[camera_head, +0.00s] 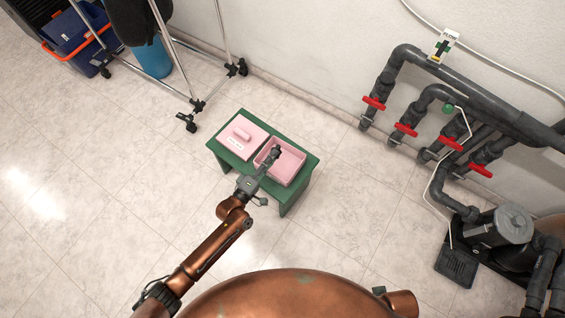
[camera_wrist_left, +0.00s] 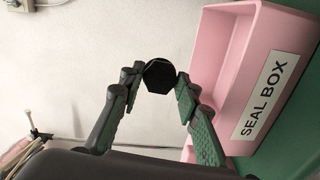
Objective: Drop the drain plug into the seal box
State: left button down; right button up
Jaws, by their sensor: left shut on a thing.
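The seal box is an open pink box (camera_head: 290,167) on a green stool in the head view. It also shows in the left wrist view (camera_wrist_left: 225,65), where its label reads SEAL BOX. My left gripper (camera_head: 268,163) reaches over the box's left side in the head view. In the left wrist view my left gripper (camera_wrist_left: 158,88) is shut on the drain plug (camera_wrist_left: 158,76), a black, round-faced piece. The plug appears beside the box's wall there, and its height over the box is hard to judge. My right gripper is not in view.
A pink lid with a handle (camera_head: 231,144) lies on the green stool (camera_head: 222,157), left of the box. Grey pipes with red valves (camera_head: 405,129) run along the wall at right. A wheeled metal rack (camera_head: 197,104) stands at the upper left. The floor around the stool is clear.

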pick_arm(q)
jog(key=c, duration=1.4)
grip_release()
jog(key=shift+o, duration=0.2)
jog(key=v, duration=1.2)
